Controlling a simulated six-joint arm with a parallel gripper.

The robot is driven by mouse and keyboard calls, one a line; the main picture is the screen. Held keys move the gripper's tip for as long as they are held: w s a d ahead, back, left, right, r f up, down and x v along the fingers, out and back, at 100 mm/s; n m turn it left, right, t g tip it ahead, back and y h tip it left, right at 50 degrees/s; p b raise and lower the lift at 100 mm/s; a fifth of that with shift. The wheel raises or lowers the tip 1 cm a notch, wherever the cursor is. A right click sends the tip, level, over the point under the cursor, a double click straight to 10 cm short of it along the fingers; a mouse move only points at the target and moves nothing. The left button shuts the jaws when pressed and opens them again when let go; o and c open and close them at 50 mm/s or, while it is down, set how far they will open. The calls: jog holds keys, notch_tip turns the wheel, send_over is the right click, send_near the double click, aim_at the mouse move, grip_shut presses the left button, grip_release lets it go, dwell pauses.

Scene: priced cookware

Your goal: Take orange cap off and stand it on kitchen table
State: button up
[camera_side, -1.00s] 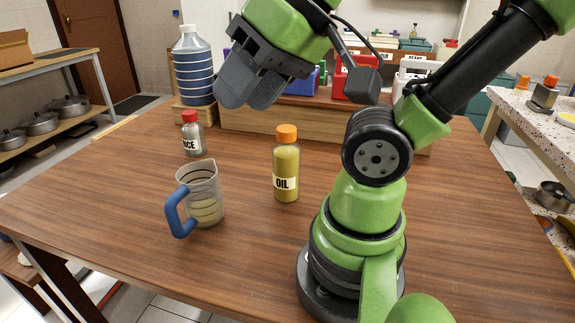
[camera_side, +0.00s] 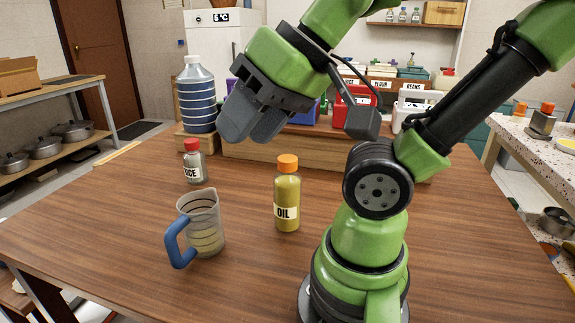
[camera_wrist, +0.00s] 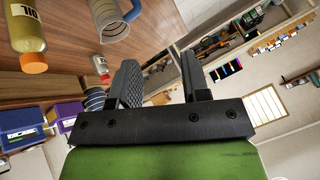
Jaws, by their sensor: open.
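The orange cap (camera_side: 287,162) sits on top of the oil bottle (camera_side: 286,204), which stands upright on the kitchen table (camera_side: 130,210). The bottle holds yellow oil and has a white OIL label. In the wrist view the orange cap (camera_wrist: 33,63) and the oil bottle (camera_wrist: 27,35) show at the upper left. My gripper (camera_side: 250,135) is open and empty, above the table, up and to the left of the cap and apart from it. Its two fingers (camera_wrist: 160,85) also show in the wrist view with nothing between them.
A measuring jug (camera_side: 205,225) with a blue handle stands left of the bottle. A small red-capped jar (camera_side: 195,165) is behind it. A large striped water bottle (camera_side: 196,95) stands at the back left. A wooden step (camera_side: 290,150) with bins runs along the back.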

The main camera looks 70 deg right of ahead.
jog(key=o, duration=0.6)
jog(key=shift+w+d, duration=0.15)
jog(key=shift+w, duration=0.05)
jog(key=shift+c, duration=0.2)
jog(key=shift+o, duration=0.3)
jog(key=w+d+f+n+g+h, duration=0.1)
jog(key=w+d+g+h, duration=0.1)
jog(key=d, duration=0.8)
jog(key=shift+w+d+n+g+h, duration=0.3)
jog(key=shift+w+g, duration=0.6)
jog(key=shift+w, duration=0.3)
jog(key=n+g, duration=0.2)
jog(key=g, duration=0.1)
send_over(288, 158)
notch_tip(288, 158, down, 5)
jog(key=shift+r, duration=0.1)
notch_tip(288, 158, down, 10)
jog(key=shift+r, duration=0.2)
